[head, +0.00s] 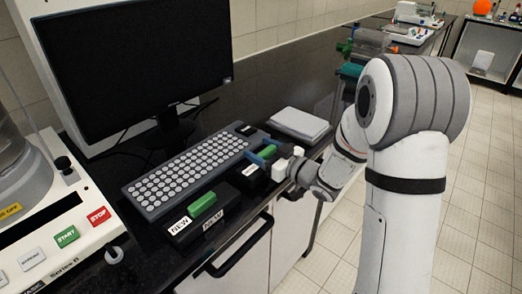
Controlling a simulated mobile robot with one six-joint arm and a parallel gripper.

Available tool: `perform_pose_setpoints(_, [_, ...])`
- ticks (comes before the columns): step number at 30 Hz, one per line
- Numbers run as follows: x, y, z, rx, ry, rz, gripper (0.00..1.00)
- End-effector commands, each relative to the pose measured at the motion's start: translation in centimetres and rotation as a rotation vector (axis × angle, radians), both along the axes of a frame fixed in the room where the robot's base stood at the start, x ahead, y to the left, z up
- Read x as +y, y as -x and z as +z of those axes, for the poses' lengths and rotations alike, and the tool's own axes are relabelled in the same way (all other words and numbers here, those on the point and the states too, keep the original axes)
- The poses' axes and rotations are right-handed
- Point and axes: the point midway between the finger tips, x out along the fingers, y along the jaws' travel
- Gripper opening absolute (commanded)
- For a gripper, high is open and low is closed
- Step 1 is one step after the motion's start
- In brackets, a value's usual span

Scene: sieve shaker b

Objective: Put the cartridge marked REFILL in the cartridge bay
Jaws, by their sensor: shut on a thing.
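A black cartridge with a green top (202,204) lies in front of the keyboard, by labels reading NEW. I cannot tell which piece is marked REFILL. A dark slot (50,211) shows in the machine's front at left; I cannot tell whether it is the cartridge bay.
The white machine (30,250) with green START and red STOP buttons stands at left. A keyboard (187,171) and monitor (135,58) are behind the cartridges. A pale flat block (299,124) lies right of the keyboard. A cabinet handle (240,245) sticks out below the counter edge.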

Motion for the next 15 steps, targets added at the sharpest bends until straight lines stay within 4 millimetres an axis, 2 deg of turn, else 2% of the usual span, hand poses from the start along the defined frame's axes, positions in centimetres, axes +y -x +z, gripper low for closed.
perform_pose_setpoints(3, [0.03,-0.01,-0.42,-0.002,-0.001,0.001,0.27])
perform_pose_setpoints(4, [0.03,0.00,-0.33,0.000,0.000,0.001,0.66])
perform_pose_setpoints(11, [0.06,0.01,-0.29,0.000,0.000,0.001,0.85])
perform_pose_setpoints(15, [0.08,0.02,-0.29,0.000,0.000,0.001,0.85])
